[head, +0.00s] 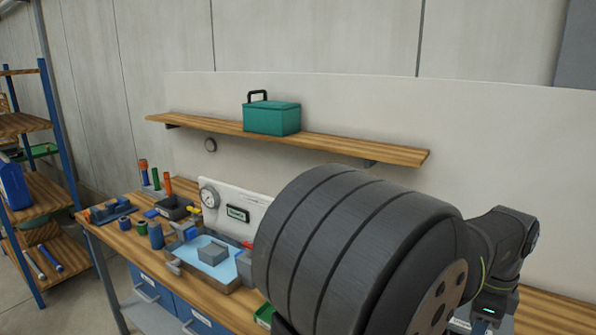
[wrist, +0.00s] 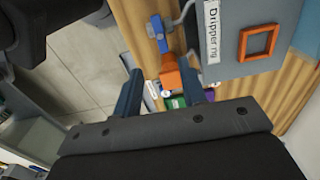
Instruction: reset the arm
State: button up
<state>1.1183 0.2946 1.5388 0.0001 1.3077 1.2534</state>
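My gripper (wrist: 163,76) shows in the wrist view, its two dark blue fingers spread apart with nothing held between them. Beyond the fingertips is an orange block-like part (wrist: 171,77), seen through the gap and not gripped. A blue part (wrist: 157,32) lies just above it in the picture. In the head view my own dark arm links fill the lower right and hide part of the bench; the gripper's fingers cannot be made out there.
The bench (head: 125,240) holds a blue tray area (head: 205,250), gauge (head: 209,196) and small parts. A shelf (head: 360,148) bears a teal box (head: 271,118).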

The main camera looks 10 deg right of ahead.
notch_tip(320, 180, down, 12)
jog(key=shift+f, duration=0.35)
jog(key=n, duration=0.5)
jog(key=shift+r, duration=0.1)
jog(key=n, duration=0.4)
jog(key=shift+n, duration=0.4)
